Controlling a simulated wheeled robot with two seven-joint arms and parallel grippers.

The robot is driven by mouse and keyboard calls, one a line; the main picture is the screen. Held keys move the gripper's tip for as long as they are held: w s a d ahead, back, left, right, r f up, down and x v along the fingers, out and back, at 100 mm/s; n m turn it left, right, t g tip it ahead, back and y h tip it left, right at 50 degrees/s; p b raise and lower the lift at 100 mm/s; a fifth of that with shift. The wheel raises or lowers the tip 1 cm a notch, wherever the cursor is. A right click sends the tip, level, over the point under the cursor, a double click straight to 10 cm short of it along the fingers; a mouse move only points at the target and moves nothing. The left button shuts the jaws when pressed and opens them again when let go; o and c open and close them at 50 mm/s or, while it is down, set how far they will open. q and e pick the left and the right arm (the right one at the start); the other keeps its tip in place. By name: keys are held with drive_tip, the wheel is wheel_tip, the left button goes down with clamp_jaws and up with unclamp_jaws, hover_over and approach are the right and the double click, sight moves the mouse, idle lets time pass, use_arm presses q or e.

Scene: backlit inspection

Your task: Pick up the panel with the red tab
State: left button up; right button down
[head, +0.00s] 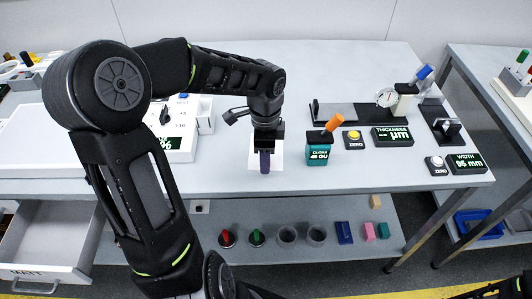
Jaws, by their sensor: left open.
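I cannot make out a panel with a red tab for certain. My left gripper (265,148) is open and points down over the middle of the bench. A small purple block (265,163) shows right under its jaws, on or in front of a white square sheet (281,157). The gripper hides part of both, and I cannot tell whether it touches the block. A red-topped piece with a round base (226,237) is on the lower shelf.
A teal gauge with an orange handle (318,150) stands just right of the gripper. Further right are a yellow button box (353,140) and the thickness display (392,137). An open drawer (45,235) is at lower left.

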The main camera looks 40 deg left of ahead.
use_arm(q)
drive_tip(key=shift+c, duration=0.4)
clamp_jaws()
